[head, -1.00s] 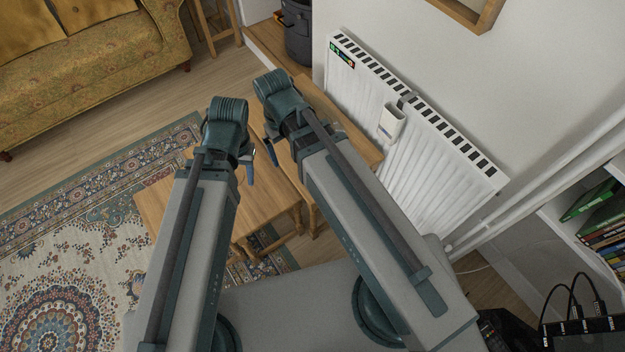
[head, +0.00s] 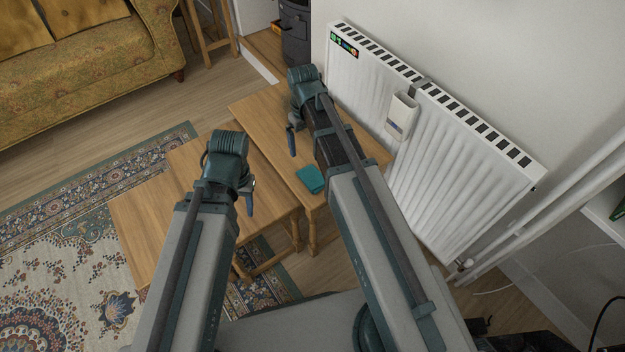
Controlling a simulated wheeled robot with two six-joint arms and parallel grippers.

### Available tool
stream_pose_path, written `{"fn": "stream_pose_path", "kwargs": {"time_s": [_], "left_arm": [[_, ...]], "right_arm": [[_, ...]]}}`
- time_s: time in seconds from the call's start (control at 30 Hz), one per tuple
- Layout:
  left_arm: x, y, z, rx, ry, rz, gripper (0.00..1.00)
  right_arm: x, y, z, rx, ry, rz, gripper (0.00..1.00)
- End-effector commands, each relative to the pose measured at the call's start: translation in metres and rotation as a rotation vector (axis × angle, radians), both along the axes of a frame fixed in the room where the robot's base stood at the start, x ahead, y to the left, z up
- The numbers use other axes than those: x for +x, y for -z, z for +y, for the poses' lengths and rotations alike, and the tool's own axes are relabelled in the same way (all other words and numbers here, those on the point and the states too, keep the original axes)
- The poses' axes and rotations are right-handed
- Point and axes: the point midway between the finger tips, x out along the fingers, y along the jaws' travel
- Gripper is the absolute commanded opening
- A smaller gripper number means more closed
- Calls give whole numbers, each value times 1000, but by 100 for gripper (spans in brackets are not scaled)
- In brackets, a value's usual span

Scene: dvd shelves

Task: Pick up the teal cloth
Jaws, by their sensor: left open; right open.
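The teal cloth (head: 311,179) lies folded small on the right-hand wooden table (head: 262,115), near its front edge, just left of my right forearm. My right gripper (head: 292,142) is open and empty above that table, a little beyond the cloth. My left gripper (head: 248,197) is open and empty, left of the cloth, over the left wooden table (head: 150,213). The gripper fingers are partly hidden by my wrists.
A white radiator (head: 450,165) with a small white box (head: 401,115) stands on the wall close to my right arm. A patterned rug (head: 75,240) covers the floor at left. A yellow sofa (head: 90,75) and a dark bin-like container (head: 296,30) are further back.

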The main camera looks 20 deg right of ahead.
Motion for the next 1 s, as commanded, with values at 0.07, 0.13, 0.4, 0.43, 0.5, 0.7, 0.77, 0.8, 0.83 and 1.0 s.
{"fn": "stream_pose_path", "kwargs": {"time_s": [0.07,0.13,0.4,0.43,0.5,0.7,0.77,0.8,0.83,1.0], "left_arm": [[0,7,0,0,0,0,50],[0,14,0,0,0,0,50],[0,51,1,3,1,-1,50],[0,56,1,3,1,-1,50],[0,65,1,5,1,-2,50],[1,85,2,8,4,-4,50],[1,86,2,9,4,-4,50],[1,86,2,9,4,-4,50],[1,85,2,9,4,-4,50],[1,88,2,10,4,-4,50]], "right_arm": [[0,7,0,0,0,0,100],[0,14,0,0,0,0,100],[0,51,-1,0,0,1,100],[0,56,-1,0,0,1,100],[-1,65,-1,0,0,1,100],[0,85,-2,0,0,1,100],[-1,86,-2,0,0,1,100],[-1,86,-2,0,0,1,100],[-1,85,-2,0,0,1,100],[-1,88,-2,0,0,1,100]]}}
